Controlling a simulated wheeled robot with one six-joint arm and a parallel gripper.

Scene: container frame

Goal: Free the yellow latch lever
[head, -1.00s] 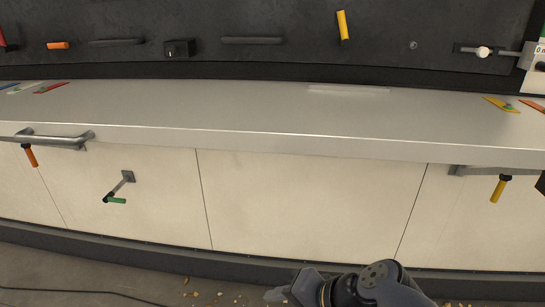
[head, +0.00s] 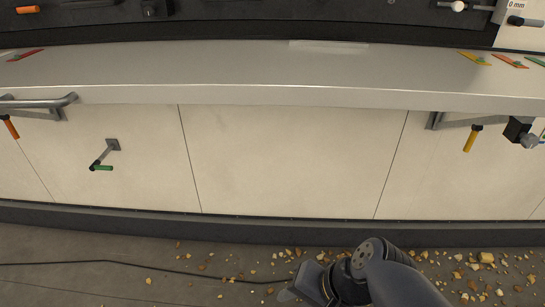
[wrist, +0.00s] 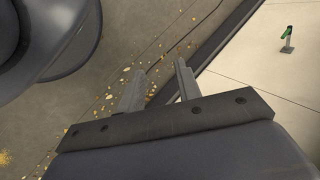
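A lever with a yellow grip (head: 470,139) hangs down from a grey bracket on the right part of the cream front, below the worktop. I cannot tell whether it is the latch lever. My gripper (head: 291,292) is low over the floor at the bottom of the head view, well apart from that lever. In the wrist view my gripper (wrist: 159,68) has its two fingers spread with nothing between them. No yellow lever shows in the wrist view.
A green-handled crank (head: 103,160) and an orange-handled lever (head: 11,127) are on the left front. A black box (head: 518,130) sits right of the yellow grip. The grey worktop (head: 270,75) overhangs. Crumbs and a cable (head: 130,262) lie on the floor.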

